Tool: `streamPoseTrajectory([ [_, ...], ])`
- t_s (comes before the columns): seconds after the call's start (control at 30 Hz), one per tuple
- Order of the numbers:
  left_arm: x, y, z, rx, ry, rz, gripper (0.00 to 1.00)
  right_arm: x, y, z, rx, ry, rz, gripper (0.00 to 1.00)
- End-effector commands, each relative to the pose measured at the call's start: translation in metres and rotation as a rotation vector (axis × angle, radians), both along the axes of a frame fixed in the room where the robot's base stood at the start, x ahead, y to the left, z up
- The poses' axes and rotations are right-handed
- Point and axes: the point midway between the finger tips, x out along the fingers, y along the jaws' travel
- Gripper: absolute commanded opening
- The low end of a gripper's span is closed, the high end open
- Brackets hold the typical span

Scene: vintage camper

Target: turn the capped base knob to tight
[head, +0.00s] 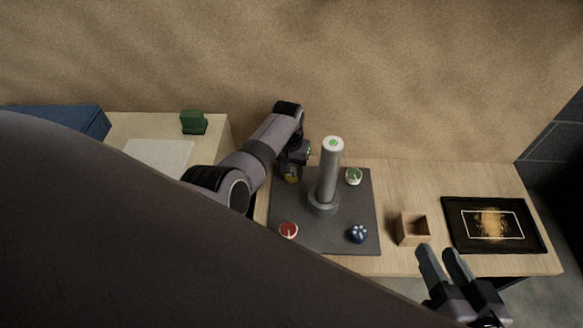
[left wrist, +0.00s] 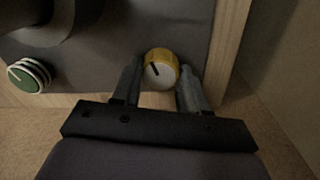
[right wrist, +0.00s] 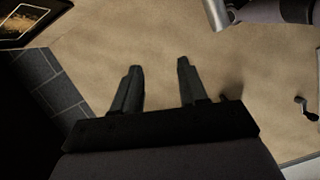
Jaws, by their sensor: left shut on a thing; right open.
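The yellow knob (left wrist: 161,70) has a pale top with a black pointer mark and sits at a corner of the dark base plate (head: 300,238). My left gripper (left wrist: 158,78) is shut on it, one finger on each side. In the head view the left arm and gripper partly hide this knob (head: 292,177). The plate also carries a green knob (head: 354,176), a red knob (head: 288,230), a blue lobed knob (head: 359,234) and a tall grey post (head: 328,180) with a green dot on top. My right gripper (head: 437,252) is open and empty near the table's front edge.
A small open wooden box (head: 409,231) stands right of the plate. A black framed picture (head: 493,225) lies at the table's right. A green object (head: 193,122) stands on the left counter. My own dark body covers the lower left of the head view.

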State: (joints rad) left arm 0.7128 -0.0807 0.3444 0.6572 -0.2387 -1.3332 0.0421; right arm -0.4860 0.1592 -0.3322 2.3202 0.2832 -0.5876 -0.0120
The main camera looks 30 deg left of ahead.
Motion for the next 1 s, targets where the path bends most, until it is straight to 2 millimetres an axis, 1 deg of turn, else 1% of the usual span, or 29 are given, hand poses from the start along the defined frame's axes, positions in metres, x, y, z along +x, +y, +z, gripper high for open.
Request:
streamPoseTrajectory([
  [0.07,0.0,0.0,0.002,0.001,0.001,-0.049,0.13,-0.001,0.001,0.003,0.009,0.009,0.005,0.43],
  [0.2,0.001,0.001,0.001,0.0,-0.001,-0.111,0.13,-0.002,0.003,-0.001,0.015,0.033,0.012,0.43],
  [0.33,0.001,0.0,0.001,0.0,-0.002,-0.118,0.13,-0.001,0.004,-0.006,0.015,0.045,0.011,0.43],
  [0.47,0.001,0.0,0.001,-0.001,-0.002,-0.117,0.13,0.001,0.004,-0.004,0.018,0.04,0.009,0.43],
  [0.5,0.001,0.0,0.001,-0.001,-0.002,-0.117,0.5,0.001,0.005,-0.004,0.019,0.038,0.009,0.43],
  [0.57,0.001,0.0,0.001,-0.001,-0.002,-0.117,0.69,0.002,0.005,-0.003,0.02,0.036,0.008,0.43],
  [0.87,0.001,0.0,0.001,0.0,-0.001,-0.117,0.69,0.003,0.005,0.002,0.025,0.026,0.006,0.43],
  [1.0,0.001,0.0,0.011,0.0,-0.001,-0.117,0.69,0.003,0.004,0.01,0.019,0.025,0.004,0.43],
])
